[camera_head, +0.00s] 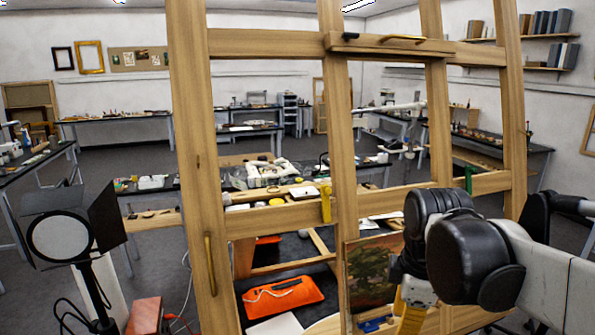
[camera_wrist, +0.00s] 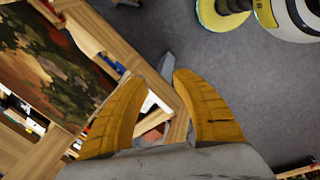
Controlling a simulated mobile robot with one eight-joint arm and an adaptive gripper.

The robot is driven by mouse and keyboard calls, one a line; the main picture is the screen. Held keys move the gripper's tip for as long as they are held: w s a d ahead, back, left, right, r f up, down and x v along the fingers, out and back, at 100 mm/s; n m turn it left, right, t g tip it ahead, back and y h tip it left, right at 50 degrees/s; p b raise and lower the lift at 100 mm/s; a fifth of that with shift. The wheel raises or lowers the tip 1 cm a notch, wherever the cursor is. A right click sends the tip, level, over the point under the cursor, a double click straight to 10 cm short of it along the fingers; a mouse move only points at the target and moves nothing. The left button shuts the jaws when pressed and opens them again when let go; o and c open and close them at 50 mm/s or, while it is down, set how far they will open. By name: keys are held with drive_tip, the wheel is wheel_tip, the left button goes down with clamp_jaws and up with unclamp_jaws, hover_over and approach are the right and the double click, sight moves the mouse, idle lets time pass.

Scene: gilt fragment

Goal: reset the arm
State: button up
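My gripper (camera_head: 411,308) hangs low at the right of the head view, beside the right edge of a dark landscape painting (camera_head: 370,272). My dark arm joints partly cover it there. In the wrist view the two orange-yellow fingers (camera_wrist: 160,78) stand apart with a gap between their tips. Nothing is held between them; grey floor and wooden parts show beyond. The painting also shows at the upper left of the wrist view (camera_wrist: 48,62), apart from the fingers.
A large wooden easel frame (camera_head: 192,160) stands close in front of me, its posts and crossbars spanning the view. A studio lamp (camera_head: 60,237) stands at the left.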

drive_tip(key=s+f+m+t+b, duration=0.2)
drive_tip(key=f+m+b, duration=0.5)
drive_tip(key=f+b, duration=0.4)
drive_tip(key=s+f+m+t+b, duration=0.3)
drive_tip(key=s+f+m+b, duration=0.2)
drive_tip(key=f, duration=1.1)
drive_tip(key=m+b, duration=0.3)
drive_tip(key=b, duration=0.3)
drive_tip(key=shift+s+d, duration=0.1)
